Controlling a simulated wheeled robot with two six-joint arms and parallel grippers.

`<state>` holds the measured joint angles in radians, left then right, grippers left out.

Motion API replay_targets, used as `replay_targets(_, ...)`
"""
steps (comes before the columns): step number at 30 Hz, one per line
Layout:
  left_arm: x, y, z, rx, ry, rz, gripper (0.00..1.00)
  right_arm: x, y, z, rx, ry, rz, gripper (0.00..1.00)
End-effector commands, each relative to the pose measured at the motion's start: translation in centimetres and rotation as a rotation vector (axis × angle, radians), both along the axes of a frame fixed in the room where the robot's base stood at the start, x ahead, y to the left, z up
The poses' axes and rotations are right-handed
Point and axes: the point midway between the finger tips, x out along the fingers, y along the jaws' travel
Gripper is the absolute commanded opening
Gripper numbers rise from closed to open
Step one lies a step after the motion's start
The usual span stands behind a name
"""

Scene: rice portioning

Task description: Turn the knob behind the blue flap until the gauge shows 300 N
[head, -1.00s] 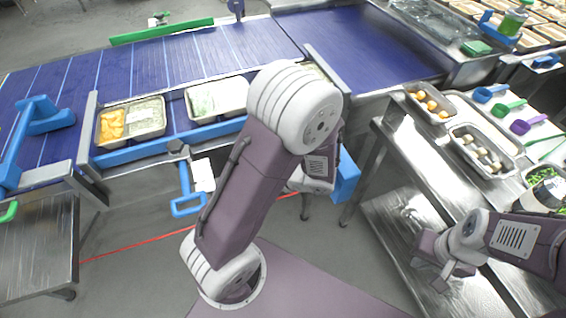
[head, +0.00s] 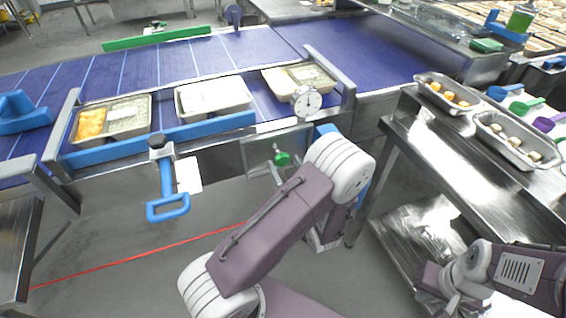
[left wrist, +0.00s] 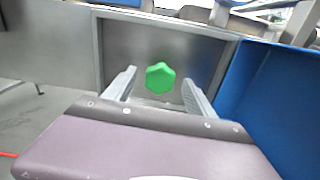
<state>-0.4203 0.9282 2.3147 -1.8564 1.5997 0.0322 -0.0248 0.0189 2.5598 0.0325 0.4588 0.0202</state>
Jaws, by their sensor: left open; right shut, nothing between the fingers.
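The green knob (head: 282,158) sits in an uncovered recess in the conveyor's side; it also shows in the left wrist view (left wrist: 160,77). The blue flap (left wrist: 253,105) stands open at the right of the recess. The white round gauge (head: 307,101) is on the conveyor edge above the knob; its needle is too small to read. My left gripper (left wrist: 159,80) is open, its fingers pointing toward the knob, one on each side in the picture; contact cannot be told. My arm largely hides this gripper in the head view. My right gripper (head: 456,300) is shut and empty at the lower right.
Food trays (head: 212,96) line the conveyor's near edge. A blue handle (head: 167,208) hangs left of the recess. A steel table (head: 415,130) with trays and scoops stands at the right. Grey floor lies open at the lower left.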

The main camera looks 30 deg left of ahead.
Motion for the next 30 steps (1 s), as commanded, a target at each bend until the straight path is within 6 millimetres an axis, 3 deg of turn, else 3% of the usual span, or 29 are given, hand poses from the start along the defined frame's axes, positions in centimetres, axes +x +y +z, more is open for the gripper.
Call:
replay_targets(4, 1.1, 1.4, -0.1, -0.001, -0.002, 0.002, 0.65, 0.0, 0.0, -0.3, 0.0, 0.0, 0.0, 0.0)
replay_targets(13, 1.4, 1.6, 0.0, 0.0, 0.0, 0.0, 0.65, 0.0, 0.0, -0.3, 0.0, 0.0, 0.0, 0.0)
replay_targets(20, 1.4, 1.6, 0.0, 0.0, 0.0, 0.0, 0.02, 0.0, 0.0, -0.3, 0.0, 0.0, 0.0, 0.0)
replay_targets(30, 1.4, 1.6, 0.2, 0.039, 0.047, 0.001, 0.02, 0.0, 0.0, 0.6, 0.0, 0.0, 0.0, 0.0)
